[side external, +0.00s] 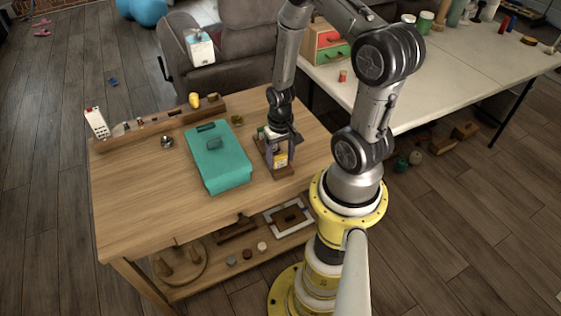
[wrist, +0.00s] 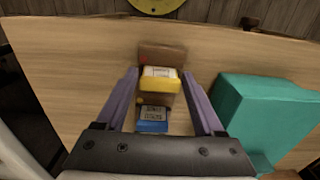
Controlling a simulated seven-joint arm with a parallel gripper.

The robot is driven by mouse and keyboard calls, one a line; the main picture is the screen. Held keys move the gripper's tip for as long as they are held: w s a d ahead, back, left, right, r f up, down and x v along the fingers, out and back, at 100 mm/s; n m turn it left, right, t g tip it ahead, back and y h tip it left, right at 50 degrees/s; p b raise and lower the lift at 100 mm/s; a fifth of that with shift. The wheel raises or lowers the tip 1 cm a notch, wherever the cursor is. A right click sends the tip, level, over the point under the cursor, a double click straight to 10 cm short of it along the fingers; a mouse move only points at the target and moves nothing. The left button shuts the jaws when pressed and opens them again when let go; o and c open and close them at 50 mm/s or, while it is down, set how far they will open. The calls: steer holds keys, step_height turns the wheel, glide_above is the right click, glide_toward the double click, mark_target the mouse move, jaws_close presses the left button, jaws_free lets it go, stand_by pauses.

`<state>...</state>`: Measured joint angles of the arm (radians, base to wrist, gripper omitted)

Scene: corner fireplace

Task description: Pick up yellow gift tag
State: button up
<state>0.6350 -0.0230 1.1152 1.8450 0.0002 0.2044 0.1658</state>
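The yellow gift tag (wrist: 160,84) has a white printed label and sits on a brown wooden holder (wrist: 160,54) on the wooden table. It also shows low at my gripper in the side view (side external: 281,161). A blue tag (wrist: 152,120) with a white label is beside it, nearer my palm in the wrist view. My gripper (wrist: 160,75) points down over the holder with its two fingers apart, one on each side of the yellow tag. Visible gaps separate the fingers from the tag. The holder's lower part is partly hidden.
A teal box (side external: 218,160) stands left of my gripper in the side view and close to the right finger in the wrist view. A wooden rail (side external: 160,122) with small items lies along the table's far edge. The table's left front (side external: 140,205) is clear.

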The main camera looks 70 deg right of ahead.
mark_target(280, 155)
steer(key=c, duration=0.8)
step_height(280, 155, up, 9)
steer(key=shift+f, duration=0.15)
steer(key=shift+c, duration=0.2)
steer(key=shift+s+a+r, duration=0.1)
steer(key=shift+s+r, duration=0.05)
steer(key=shift+r, duration=0.5)
steer(key=w+d+r+m, duration=0.1)
steer(key=w+d+r, duration=0.2)
steer(key=w, duration=0.4)
steer(key=w+d+r, duration=0.3)
steer(key=w+r, duration=0.1)
steer(key=w, duration=0.3)
steer(key=w+a+f+n, duration=0.1)
steer(key=w+a, duration=0.1)
steer(key=w, duration=1)
steer(key=shift+w+a, duration=0.2)
steer(key=shift+a, duration=0.05)
steer(key=shift+f, duration=0.1)
